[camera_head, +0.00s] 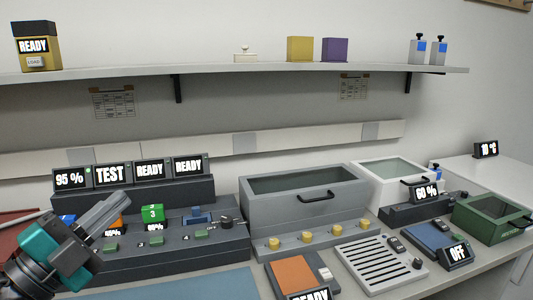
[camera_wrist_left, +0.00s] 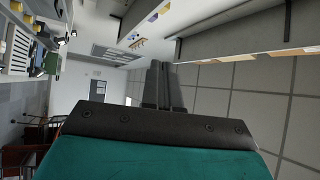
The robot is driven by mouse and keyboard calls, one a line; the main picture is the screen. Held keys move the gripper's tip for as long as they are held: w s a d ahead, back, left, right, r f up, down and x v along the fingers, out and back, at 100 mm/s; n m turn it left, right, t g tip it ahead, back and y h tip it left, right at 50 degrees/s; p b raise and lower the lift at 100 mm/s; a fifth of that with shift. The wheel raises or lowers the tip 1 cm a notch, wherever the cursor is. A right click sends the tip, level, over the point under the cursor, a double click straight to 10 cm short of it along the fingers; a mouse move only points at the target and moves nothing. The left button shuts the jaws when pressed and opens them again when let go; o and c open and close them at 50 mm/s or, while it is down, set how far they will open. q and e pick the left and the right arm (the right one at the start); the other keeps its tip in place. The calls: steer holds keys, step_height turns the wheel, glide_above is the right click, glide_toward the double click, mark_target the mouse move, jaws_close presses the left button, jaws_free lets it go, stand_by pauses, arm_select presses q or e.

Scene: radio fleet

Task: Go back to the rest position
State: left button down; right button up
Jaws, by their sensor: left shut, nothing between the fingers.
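My left gripper (camera_head: 112,211) comes in from the lower left of the head view, a teal and black wrist with grey fingers. Its fingers are closed together with nothing between them, angled up and to the right. It is in front of the left part of the dark grey console (camera_head: 180,258) and hides some of it. In the left wrist view the closed fingers (camera_wrist_left: 163,85) point away into the open room. My right gripper is not in view.
The console holds a green block (camera_head: 152,213) and displays such as TEST (camera_head: 111,175). A grey lidded bin (camera_head: 305,194), a slotted tray (camera_head: 381,262) and a green box (camera_head: 492,219) stand to the right. A shelf (camera_head: 230,72) runs along the wall above.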

arm_select(q)
steer(key=s+a+f+n+g+y, duration=0.2)
steer(key=a+f+n+y, duration=0.2)
steer(key=f+n+y, duration=0.45)
steer(key=s+a+f+n+g+y, duration=0.2)
steer(key=a+f+n+y, duration=0.2)
steer(key=f+n+y, duration=0.5)
steer(key=s+d+f+n+g+h, duration=0.1)
steer(key=s+d+f+g+h, duration=0.2)
steer(key=s+d+f+g, duration=0.4)
steer(key=s+d+f+n+g+h, duration=0.1)
steer(key=s+d+f+g+h, duration=0.3)
steer(key=s+f, duration=0.4)
steer(key=w+d+f+m+t+h, duration=0.1)
steer(key=w+d+f+t, duration=0.1)
steer(key=w+f+t, duration=0.4)
steer(key=shift+d+f+t, duration=0.3)
steer(key=shift+f+t, duration=0.2)
steer(key=shift+f, duration=0.45)
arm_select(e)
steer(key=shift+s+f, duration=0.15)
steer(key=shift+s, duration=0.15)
arm_select(q)
steer(key=shift+w, duration=0.1)
